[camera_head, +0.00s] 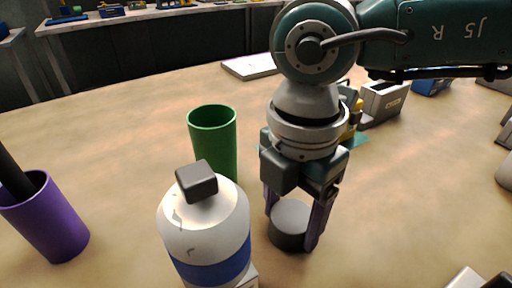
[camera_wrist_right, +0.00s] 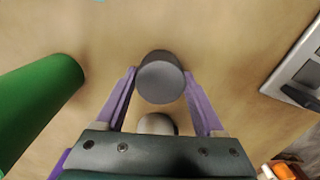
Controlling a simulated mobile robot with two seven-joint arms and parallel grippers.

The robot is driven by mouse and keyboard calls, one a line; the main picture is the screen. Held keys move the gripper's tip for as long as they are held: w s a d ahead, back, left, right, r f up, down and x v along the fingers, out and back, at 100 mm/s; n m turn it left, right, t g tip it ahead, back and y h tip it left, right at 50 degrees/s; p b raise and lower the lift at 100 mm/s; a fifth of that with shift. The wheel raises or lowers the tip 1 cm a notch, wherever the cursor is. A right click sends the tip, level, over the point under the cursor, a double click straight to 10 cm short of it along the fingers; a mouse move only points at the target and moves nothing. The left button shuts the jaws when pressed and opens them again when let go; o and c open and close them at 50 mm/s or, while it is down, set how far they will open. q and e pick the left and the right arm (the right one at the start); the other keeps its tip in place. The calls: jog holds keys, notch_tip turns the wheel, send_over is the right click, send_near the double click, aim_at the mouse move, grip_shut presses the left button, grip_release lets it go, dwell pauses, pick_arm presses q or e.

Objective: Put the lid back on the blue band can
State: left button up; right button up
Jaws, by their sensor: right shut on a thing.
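The blue band can (camera_head: 205,229) is white with rounded shoulders and a blue band low on its side. It stands upright at the bottom centre of the head view. A dark block (camera_head: 197,181) sits on its top. My right gripper (camera_head: 292,229) points down to the right of the can, shut on a dark grey round lid (camera_head: 289,227). In the right wrist view the lid (camera_wrist_right: 160,79) lies between the purple fingertips. Whether it touches the table cannot be told. My left gripper is not in view.
A green cup (camera_head: 213,138) stands behind the can. A purple cup (camera_head: 45,219) with a dark stick in it stands at the left. A grey holder (camera_head: 382,103) is at the back right. The table right of my gripper is mostly clear.

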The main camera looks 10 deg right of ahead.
aim_at(292, 215)
notch_tip(292, 215, up, 20)
jog(key=shift+p, duration=0.45)
